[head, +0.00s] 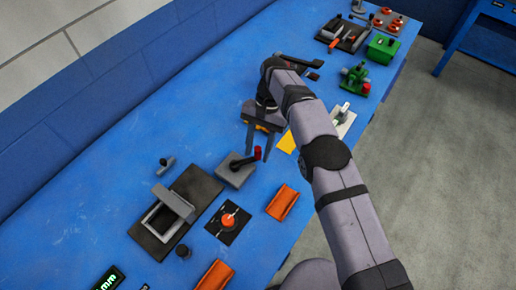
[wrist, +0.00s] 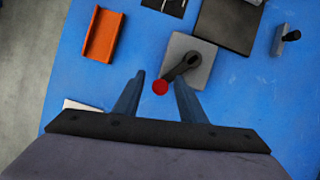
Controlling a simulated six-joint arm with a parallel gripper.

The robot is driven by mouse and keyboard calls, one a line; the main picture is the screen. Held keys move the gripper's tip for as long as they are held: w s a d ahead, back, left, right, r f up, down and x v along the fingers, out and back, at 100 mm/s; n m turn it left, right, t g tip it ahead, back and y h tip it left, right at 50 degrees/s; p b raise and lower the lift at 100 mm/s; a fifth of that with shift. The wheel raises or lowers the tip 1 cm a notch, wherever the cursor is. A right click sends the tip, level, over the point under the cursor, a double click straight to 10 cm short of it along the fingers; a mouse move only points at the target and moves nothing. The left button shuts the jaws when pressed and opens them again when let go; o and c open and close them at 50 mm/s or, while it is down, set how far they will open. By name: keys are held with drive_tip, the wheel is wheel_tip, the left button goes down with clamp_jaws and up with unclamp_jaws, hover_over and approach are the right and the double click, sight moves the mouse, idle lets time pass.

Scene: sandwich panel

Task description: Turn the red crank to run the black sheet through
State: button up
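The red crank knob (head: 257,153) sits at the end of a black arm on a grey box (head: 235,174). In the wrist view the red knob (wrist: 160,87) shows between my two fingers, with the black arm (wrist: 181,67) running up and right to the box (wrist: 203,68). My gripper (head: 258,155) is open, its fingertips pointing down on either side of the knob. Contact with the knob cannot be told. A black square sheet (head: 217,223) with an orange disc lies in front of the box; I cannot tell whether it is the task's sheet.
A dark plate (head: 150,243) with a grey frame stands left of the box. Orange channels (head: 282,203) lie to the right and front. A yellow sheet (head: 286,141) lies by my arm. Green devices (head: 381,48) stand farther along. The blue bench (head: 125,170) is clear at left.

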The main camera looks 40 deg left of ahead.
drive_tip(key=shift+r, duration=0.1)
wheel_tip(320, 180, up, 10)
drive_tip(key=shift+f, duration=0.1)
idle(0.7)
